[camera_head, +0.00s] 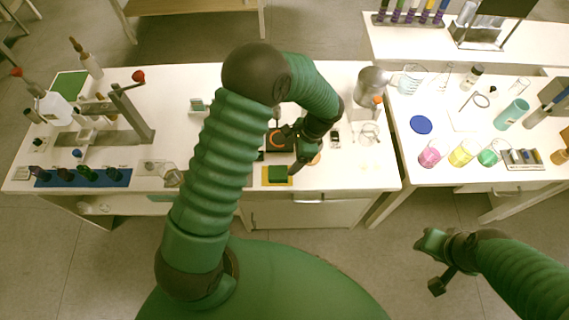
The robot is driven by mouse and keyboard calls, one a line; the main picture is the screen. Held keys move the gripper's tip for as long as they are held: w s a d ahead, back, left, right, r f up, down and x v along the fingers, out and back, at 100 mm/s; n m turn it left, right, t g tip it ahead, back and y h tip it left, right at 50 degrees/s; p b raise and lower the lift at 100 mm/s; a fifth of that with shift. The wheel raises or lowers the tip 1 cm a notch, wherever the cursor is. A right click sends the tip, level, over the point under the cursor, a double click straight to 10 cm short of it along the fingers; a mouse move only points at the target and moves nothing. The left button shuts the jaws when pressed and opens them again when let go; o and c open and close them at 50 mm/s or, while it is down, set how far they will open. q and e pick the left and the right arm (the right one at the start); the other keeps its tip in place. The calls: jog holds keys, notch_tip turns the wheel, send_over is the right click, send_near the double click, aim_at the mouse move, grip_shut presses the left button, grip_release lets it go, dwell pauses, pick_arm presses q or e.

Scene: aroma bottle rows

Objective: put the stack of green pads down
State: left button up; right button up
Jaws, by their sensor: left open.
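The stack of green pads (278,174) sits on a small yellow-orange mat (268,182) near the front edge of the left table. My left arm arches over the table from below. My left gripper (294,162) points down just beside the right side of the green stack and is open. Its fingers are small and partly hidden by the wrist, so I cannot tell whether one touches the pads. My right gripper (436,266) hangs over the floor at the lower right, away from the tables. It is empty and its fingers look spread.
A black device with an orange ring (276,140) stands behind the mat. The right table holds flasks with pink (429,156) and yellow (461,154) liquid. The table front right of the mat is clear.

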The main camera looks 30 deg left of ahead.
pick_arm(q)
jog(key=s+d+r+n+t+h, duration=0.3)
jog(key=s+r+n+t, duration=0.1)
jog(key=s+r+n, duration=0.6)
jog(key=shift+s+r+n+t, duration=0.35)
jog(key=shift+r+n+t, duration=0.05)
pick_arm(e)
jog(key=shift+a, duration=0.1)
pick_arm(q)
jog(key=shift+s+a, duration=0.1)
jog(key=shift+s, duration=0.05)
pick_arm(e)
jog(key=shift+s+r, duration=0.1)
jog(key=shift+s, duration=0.1)
jog(key=shift+w, duration=0.1)
